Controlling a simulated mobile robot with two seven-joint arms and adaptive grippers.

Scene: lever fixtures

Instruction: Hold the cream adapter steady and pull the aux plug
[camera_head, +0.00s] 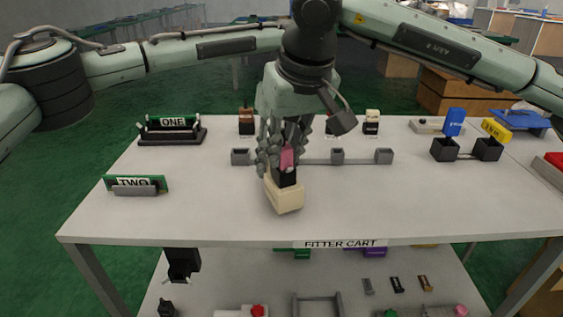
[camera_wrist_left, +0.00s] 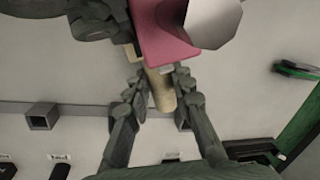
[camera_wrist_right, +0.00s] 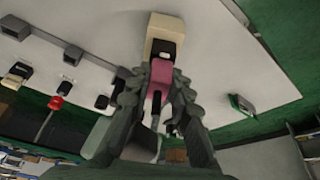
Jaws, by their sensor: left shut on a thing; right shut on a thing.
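The cream adapter (camera_head: 286,196) is at the middle front of the white table in the head view. The aux plug, with a pink grip (camera_head: 287,159) and a black body (camera_head: 286,177), stands in its top. My left gripper (camera_wrist_left: 161,84) is shut on the cream adapter (camera_wrist_left: 161,98), with the pink grip (camera_wrist_left: 165,35) beside it. My right gripper (camera_wrist_right: 159,77) is shut on the pink grip (camera_wrist_right: 154,74); the cream adapter (camera_wrist_right: 165,24) lies just beyond. In the head view the grippers overlap and partly hide the plug. I cannot tell whether the adapter touches the table.
A rail with grey square sockets (camera_head: 337,157) runs behind the adapter. Black holders (camera_head: 465,149) and a blue block (camera_head: 454,122) are at the right. The front right tabletop is clear.

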